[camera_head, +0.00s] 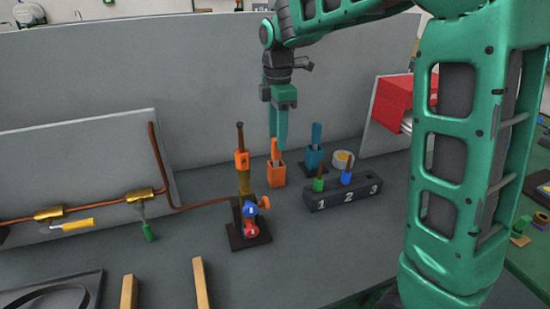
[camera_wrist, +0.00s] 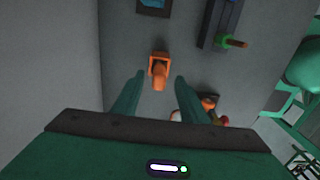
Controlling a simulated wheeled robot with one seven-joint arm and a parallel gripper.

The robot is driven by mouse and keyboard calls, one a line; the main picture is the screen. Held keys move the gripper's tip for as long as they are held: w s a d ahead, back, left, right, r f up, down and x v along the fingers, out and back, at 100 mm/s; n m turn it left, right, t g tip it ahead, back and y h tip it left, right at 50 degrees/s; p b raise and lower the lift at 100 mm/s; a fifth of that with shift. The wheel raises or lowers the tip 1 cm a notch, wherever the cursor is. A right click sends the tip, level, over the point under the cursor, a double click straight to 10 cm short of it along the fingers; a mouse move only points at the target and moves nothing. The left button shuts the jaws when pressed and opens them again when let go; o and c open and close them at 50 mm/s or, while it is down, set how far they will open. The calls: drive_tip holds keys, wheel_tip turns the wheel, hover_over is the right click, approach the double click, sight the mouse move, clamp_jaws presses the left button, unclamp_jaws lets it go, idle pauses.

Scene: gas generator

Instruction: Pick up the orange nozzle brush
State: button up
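The orange nozzle brush (camera_head: 275,149) stands upright in an orange square holder (camera_head: 277,176) on the grey bench. In the wrist view the brush (camera_wrist: 159,73) and its holder (camera_wrist: 153,59) lie ahead, between the lines of the two fingers. My gripper (camera_head: 280,146) points down above the bench, close to the brush's top in the head view. In the wrist view my gripper (camera_wrist: 158,78) shows a clear gap between its fingers, with nothing held. I cannot tell exactly how high the fingertips are above the brush.
A blue brush in a blue holder (camera_head: 314,157) stands right of the orange one. A dark numbered rack (camera_head: 343,194) is in front of it. A burner stand (camera_head: 248,236) with an upright tube (camera_head: 242,160) stands to the left. A grey wall (camera_head: 190,90) rises behind.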

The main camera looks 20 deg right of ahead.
sight(276, 151)
drive_tip(key=shift+w+a+f, duration=0.1)
drive_tip(key=shift+a+f, duration=0.05)
drive_tip(key=shift+f, duration=2.75)
drive_tip(key=shift+c, duration=0.3)
clamp_jaws()
